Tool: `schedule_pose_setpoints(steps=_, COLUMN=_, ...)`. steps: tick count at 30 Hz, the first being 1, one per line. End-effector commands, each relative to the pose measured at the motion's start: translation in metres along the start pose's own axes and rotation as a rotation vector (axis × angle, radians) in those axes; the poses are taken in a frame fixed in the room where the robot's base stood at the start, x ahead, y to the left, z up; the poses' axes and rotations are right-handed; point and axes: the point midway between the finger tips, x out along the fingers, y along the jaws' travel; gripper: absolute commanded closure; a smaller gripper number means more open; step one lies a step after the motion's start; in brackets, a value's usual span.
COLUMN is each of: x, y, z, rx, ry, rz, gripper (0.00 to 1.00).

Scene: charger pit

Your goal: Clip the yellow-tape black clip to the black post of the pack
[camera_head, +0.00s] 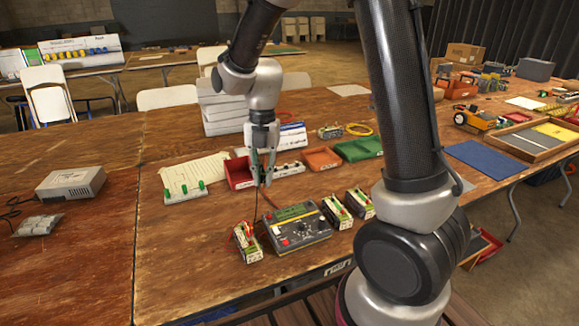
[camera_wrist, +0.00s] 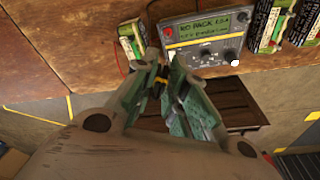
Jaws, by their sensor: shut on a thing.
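My gripper (camera_head: 262,182) points down above the table, behind the pack and charger in the head view. It is shut on the black clip, whose yellow tape (camera_wrist: 161,79) shows between the green fingers in the wrist view. A dark lead hangs below the fingers. The pack (camera_head: 247,243), a small white-and-green block, stands left of the charger (camera_head: 312,232); it also shows in the wrist view (camera_wrist: 131,42), beyond the fingertips. Something red is at its top left, and a red lead runs beside it. The clip appears apart from the pack. I cannot make out the black post.
Two similar packs (camera_head: 336,212) (camera_head: 360,204) stand right of the charger. The table left of the pack is clear.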

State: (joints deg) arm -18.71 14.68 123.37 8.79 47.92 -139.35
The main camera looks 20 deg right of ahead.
Motion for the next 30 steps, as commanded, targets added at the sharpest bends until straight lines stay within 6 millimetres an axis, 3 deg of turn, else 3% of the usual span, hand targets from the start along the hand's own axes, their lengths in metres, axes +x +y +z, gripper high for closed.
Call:
schedule_pose_setpoints(steps=3, x=0.003, y=0.027, z=-0.015, rx=-0.208, ry=0.001, rz=-0.031, gripper=0.99)
schedule_pose_setpoints(steps=11, x=0.006, y=0.063, z=-0.036, rx=-0.518, ry=0.003, rz=-0.078, gripper=0.99)
schedule_pose_setpoints(steps=19, x=0.035, y=0.062, z=-0.03, rx=-0.515, ry=0.004, rz=-0.078, gripper=0.99)
schedule_pose_setpoints(steps=30, x=0.041, y=0.061, z=-0.029, rx=-0.513, ry=0.003, rz=-0.076, gripper=0.99)
